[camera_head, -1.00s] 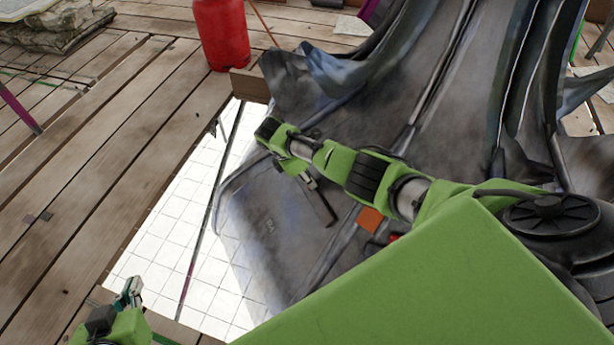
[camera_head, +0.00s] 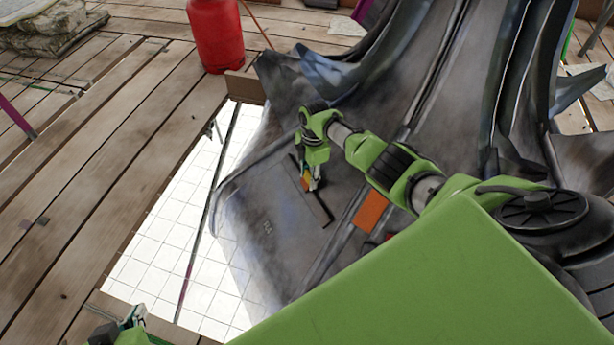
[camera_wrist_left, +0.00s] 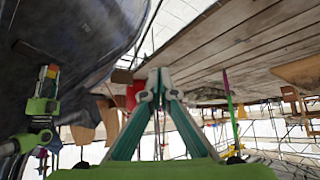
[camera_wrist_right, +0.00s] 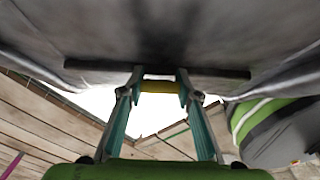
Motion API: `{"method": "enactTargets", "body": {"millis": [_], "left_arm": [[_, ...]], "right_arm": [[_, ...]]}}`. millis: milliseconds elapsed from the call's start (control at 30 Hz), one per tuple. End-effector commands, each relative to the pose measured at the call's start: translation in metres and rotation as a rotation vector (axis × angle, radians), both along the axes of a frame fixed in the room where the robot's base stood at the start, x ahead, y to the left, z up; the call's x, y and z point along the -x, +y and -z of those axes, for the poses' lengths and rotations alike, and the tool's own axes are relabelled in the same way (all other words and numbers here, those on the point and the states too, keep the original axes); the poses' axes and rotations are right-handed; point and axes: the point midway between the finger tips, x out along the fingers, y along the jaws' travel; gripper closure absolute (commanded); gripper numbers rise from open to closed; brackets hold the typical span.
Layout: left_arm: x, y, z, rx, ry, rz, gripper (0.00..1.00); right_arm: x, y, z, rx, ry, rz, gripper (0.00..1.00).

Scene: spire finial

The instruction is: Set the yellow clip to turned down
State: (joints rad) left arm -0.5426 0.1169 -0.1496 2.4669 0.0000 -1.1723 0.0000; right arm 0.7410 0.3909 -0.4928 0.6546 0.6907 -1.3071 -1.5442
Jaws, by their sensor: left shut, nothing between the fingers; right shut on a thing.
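The yellow clip (camera_wrist_right: 160,86) lies between the fingertips of my right gripper (camera_wrist_right: 158,84) in the right wrist view, close to the grey metal surface. The gripper is shut on it. In the head view my right gripper (camera_head: 312,183) points down at the dark metal sheet (camera_head: 265,235), beside a thin dark bar (camera_head: 325,208); the fingers and arm largely cover the clip there. I cannot tell which way the clip is turned. My left gripper (camera_wrist_left: 158,82) is shut and empty; in the head view it shows at the lower left (camera_head: 133,316), away from the sheet.
A flat orange patch (camera_head: 370,210) lies on the metal right of the right gripper. The curved metal spire (camera_head: 440,80) rises behind. A red cylinder (camera_head: 218,35) stands on the wooden planks (camera_head: 110,140). A bright tiled opening (camera_head: 180,220) lies between planks and metal.

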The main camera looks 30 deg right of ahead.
Motion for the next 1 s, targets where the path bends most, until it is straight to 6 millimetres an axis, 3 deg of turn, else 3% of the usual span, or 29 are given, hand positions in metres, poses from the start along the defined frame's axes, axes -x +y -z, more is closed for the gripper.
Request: {"method": "enactTargets", "body": {"millis": [167, 500, 533, 567, 1000], "left_arm": [[-0.019, -0.007, -0.013, 0.021, -0.097, 0.007, 1.0], [-0.021, -0.007, -0.016, 0.024, -0.109, 0.008, 1.0], [-0.021, -0.007, -0.016, 0.024, -0.109, 0.008, 1.0], [-0.021, -0.007, -0.016, 0.024, -0.108, 0.008, 1.0], [-0.021, -0.008, -0.016, 0.024, -0.108, 0.009, 1.0]], "right_arm": [[0.001, -0.002, 0.003, -0.039, -0.002, -0.002, 0.91], [0.001, -0.002, 0.002, -0.043, -0.003, -0.002, 0.91], [0.001, -0.002, 0.002, -0.043, -0.003, -0.002, 0.61], [0.001, -0.002, 0.002, -0.042, -0.002, -0.002, 0.54], [0.0, -0.003, -0.003, -0.042, -0.004, -0.002, 0.52]]}}
